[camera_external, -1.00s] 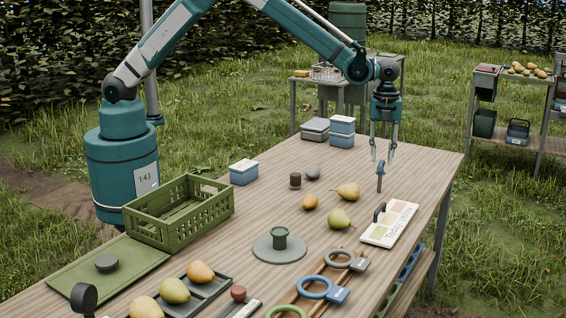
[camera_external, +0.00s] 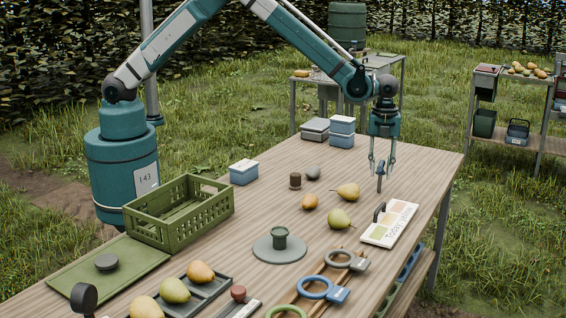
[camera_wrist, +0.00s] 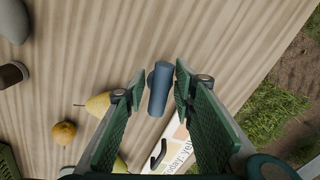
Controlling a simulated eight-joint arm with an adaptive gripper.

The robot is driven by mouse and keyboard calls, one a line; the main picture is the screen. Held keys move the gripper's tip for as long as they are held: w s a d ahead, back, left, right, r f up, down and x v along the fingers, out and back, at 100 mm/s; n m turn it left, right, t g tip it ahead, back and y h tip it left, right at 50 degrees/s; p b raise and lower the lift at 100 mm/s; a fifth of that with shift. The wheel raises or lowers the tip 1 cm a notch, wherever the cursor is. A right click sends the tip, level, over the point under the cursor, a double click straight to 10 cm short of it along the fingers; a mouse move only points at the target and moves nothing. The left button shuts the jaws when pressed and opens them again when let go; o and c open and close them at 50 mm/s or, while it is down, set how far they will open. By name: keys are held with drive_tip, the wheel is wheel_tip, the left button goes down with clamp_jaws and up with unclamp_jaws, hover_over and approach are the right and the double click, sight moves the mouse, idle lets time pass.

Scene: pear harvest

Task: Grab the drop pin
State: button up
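The drop pin is a small blue cylinder (camera_external: 380,170) standing upright near the right side of the wooden table. In the wrist view the blue drop pin (camera_wrist: 159,92) shows between my two green finger pads. My gripper (camera_external: 381,173) points down with its fingertips on either side of the pin's upper part.
A yellow pear (camera_external: 348,191) lies left of the pin, and a white sign board (camera_external: 390,224) lies in front. Other pears, ring tools (camera_external: 314,287) and a green crate (camera_external: 165,232) are nearer the camera.

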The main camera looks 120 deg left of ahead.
sight(379, 192)
drive_tip(key=shift+f, duration=2.85)
drive_tip(key=shift+c, duration=0.5)
drive_tip(key=c, duration=0.6)
drive_tip(key=shift+c, duration=0.2)
